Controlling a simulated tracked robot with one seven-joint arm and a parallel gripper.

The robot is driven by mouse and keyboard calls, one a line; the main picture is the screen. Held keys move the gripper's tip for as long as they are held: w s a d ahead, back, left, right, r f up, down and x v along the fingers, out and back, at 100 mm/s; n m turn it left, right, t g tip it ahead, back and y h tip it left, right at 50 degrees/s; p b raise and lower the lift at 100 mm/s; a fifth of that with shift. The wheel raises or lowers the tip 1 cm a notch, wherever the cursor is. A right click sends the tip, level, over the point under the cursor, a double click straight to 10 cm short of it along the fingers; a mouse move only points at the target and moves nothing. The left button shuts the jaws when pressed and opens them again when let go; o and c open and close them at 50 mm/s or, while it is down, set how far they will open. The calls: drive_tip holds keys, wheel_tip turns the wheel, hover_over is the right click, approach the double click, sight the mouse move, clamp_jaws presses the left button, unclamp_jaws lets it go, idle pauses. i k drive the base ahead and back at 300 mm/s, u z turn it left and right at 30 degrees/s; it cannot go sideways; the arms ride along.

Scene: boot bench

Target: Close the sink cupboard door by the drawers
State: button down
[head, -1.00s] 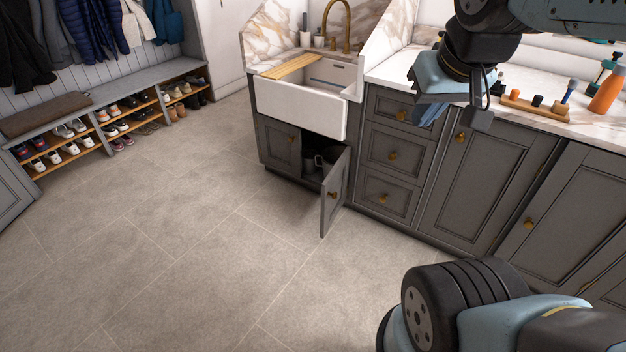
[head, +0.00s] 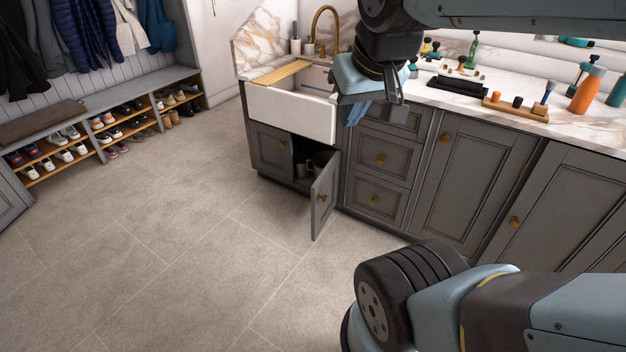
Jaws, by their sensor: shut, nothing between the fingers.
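The sink cupboard door (head: 324,197) beside the drawers stands open, swung out over the floor, with a brass knob on its face. Dark cupboard space with mugs or pots (head: 309,163) shows behind it. The other sink door (head: 270,149) is closed. The white sink (head: 290,112) sits above. The drawers (head: 379,160) to the right look closed. My gripper (head: 352,116) is shut and empty, in front of the worktop edge and top drawer, up and right of the open door and apart from it in the picture.
The worktop (head: 430,92) holds a wooden block (head: 515,108) with small items, a black tray (head: 458,85) and an orange bottle (head: 586,90). A shoe bench (head: 110,110) stands at left. The tiled floor (head: 180,240) before the sink is clear.

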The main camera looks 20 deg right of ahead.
sight(323, 190)
drive_tip(key=u, duration=0.05)
drive_tip(key=i, duration=1)
drive_tip(key=z, duration=0.1)
